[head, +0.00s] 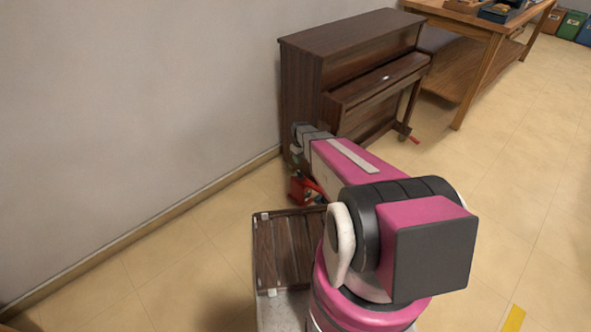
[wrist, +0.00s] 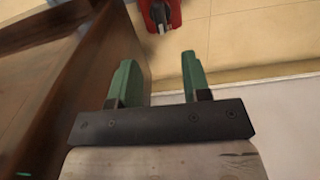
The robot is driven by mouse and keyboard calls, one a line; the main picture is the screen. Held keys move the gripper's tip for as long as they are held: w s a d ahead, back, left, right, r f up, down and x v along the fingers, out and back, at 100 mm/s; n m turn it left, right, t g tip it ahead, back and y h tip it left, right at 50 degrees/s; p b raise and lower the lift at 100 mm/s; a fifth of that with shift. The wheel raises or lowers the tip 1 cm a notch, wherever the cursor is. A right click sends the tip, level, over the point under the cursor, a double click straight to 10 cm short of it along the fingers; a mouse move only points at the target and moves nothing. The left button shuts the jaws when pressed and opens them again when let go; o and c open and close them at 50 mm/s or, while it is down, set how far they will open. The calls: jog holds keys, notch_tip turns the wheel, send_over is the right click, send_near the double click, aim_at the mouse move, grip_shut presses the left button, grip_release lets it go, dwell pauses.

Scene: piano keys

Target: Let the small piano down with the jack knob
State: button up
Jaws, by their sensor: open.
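The small piano (head: 345,62) is dark brown wood and stands upright against the wall; its side also fills the left of the wrist view (wrist: 70,75). A red jack (head: 299,190) sits on the floor by the piano's near end, partly hidden behind my arm. In the wrist view the red jack (wrist: 174,12) is at the top edge, with a dark and grey part in its middle. I cannot tell which part is the knob. My gripper (wrist: 158,75) has two green fingers, spread apart and empty, beside the piano's side and short of the jack.
The wall (head: 140,110) runs close along the left. A wooden table (head: 470,22) stands beyond the piano. A small red piece (head: 414,140) shows by the piano's far foot. Open floor lies to the right.

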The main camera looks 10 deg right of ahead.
aim_at(300, 173)
notch_tip(300, 173, down, 10)
jog(key=shift+f, duration=0.2)
jog(key=shift+s, duration=0.1)
dwell(0.3)
grip_shut()
